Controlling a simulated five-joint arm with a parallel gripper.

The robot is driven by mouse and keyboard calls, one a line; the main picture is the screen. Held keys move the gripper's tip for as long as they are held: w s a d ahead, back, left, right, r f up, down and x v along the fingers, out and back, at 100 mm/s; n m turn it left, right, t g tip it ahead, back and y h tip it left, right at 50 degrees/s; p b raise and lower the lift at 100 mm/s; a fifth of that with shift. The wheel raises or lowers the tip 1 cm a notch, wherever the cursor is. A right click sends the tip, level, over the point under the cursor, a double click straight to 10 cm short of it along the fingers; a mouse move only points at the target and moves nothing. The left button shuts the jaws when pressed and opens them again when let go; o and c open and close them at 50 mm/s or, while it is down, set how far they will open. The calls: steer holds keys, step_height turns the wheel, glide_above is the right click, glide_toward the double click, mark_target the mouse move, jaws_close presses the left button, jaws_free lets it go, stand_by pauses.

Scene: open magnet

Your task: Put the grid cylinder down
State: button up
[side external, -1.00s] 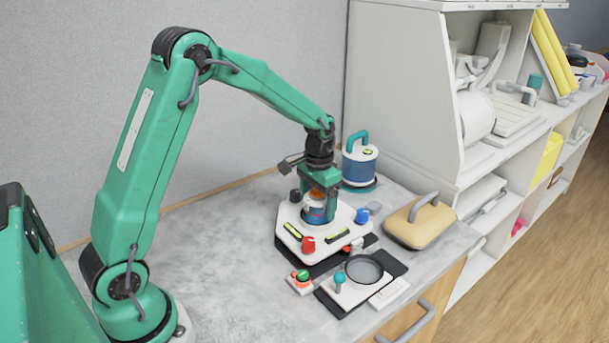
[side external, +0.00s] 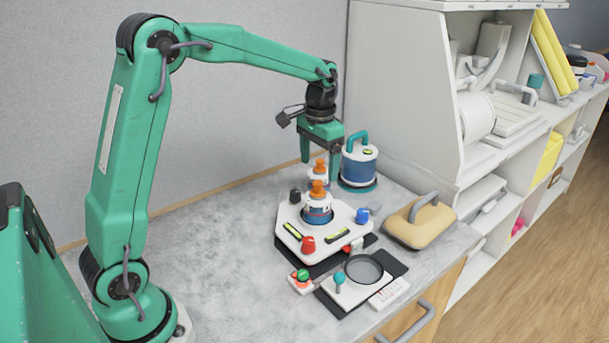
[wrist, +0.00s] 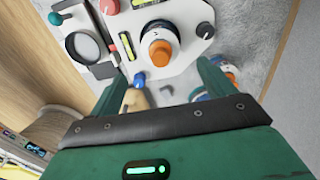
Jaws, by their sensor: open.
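A white-and-blue cylinder with an orange knob (side external: 318,207) stands upright on the white device (side external: 345,218). It also shows in the wrist view (wrist: 160,47). A second, similar orange-knobbed cylinder (side external: 318,178) stands behind it. I cannot make out a grid marking on either one. My gripper (side external: 320,166) is open and empty, raised above and behind the cylinder on the device. In the wrist view my gripper's fingers (wrist: 163,82) are spread apart, and the right finger partly hides the second cylinder (wrist: 228,76).
A blue-and-white canister with a teal handle (side external: 360,168) stands close behind my gripper. A tan case with a grey handle (side external: 420,224) lies right of the device. A black-edged panel with a round dish (side external: 364,270) lies in front. The counter's left side is clear.

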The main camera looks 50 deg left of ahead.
steer(key=shift+r, duration=0.75)
steer(key=shift+s+d+r, duration=0.2)
steer(key=shift+s+r, duration=0.15)
steer(key=shift+s, duration=0.05)
steer(key=s+d+r+t, duration=0.1)
steer(key=s+d+t, duration=0.1)
steer(key=s, duration=0.9)
steer(key=s+d+r+t, duration=0.2)
steer(key=s+d+t, duration=0.1)
steer(key=s, duration=0.8)
steer(key=shift+s+d+t, duration=0.3)
steer(key=shift+s+d, duration=0.1)
steer(key=shift+d, duration=0.15)
steer(key=shift+r, duration=0.1)
